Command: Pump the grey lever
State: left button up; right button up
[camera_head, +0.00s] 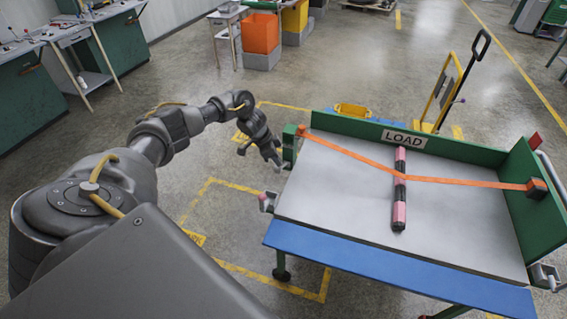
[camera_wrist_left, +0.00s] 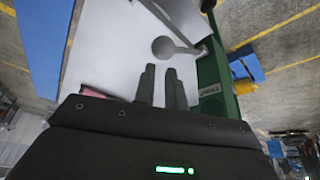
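In the left wrist view a grey lever with a round knob (camera_wrist_left: 163,48) shows just beyond my fingertips, beside the green side of the cart. In the head view I cannot clearly separate the lever from my gripper. My left gripper (camera_head: 277,162) is at the cart's left side, near the green corner post. In the left wrist view its two dark fingers (camera_wrist_left: 161,70) are parallel with a narrow empty gap between them. The knob is apart from the fingers as far as I can see. My right gripper is not in view.
The cart's grey top (camera_head: 330,195) carries a pink and black roll (camera_head: 399,212) under an orange strap (camera_head: 450,180). A LOAD sign (camera_head: 403,139) is on its green back wall. A yellow hand truck (camera_head: 447,90) stands behind. Open floor lies left of the cart.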

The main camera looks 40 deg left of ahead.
aim_at(276, 171)
pick_arm(q)
jog(key=shift+s+d+f+b, duration=0.15)
jog(key=shift+s+f, duration=0.1)
jog(key=shift+f, duration=0.45)
jog(key=shift+s+f+b, duration=0.2)
jog(key=shift+f, duration=0.55)
jog(key=shift+s+d+f+b, duration=0.15)
jog(key=shift+s+f, duration=0.1)
jog(key=shift+f, duration=0.55)
jog(key=shift+s+f+b, duration=0.2)
jog(key=shift+f+b, duration=0.05)
jog(key=shift+f, duration=0.45)
jog(key=shift+s+f+b, duration=0.2)
jog(key=shift+f+b, duration=0.05)
jog(key=shift+f, duration=0.45)
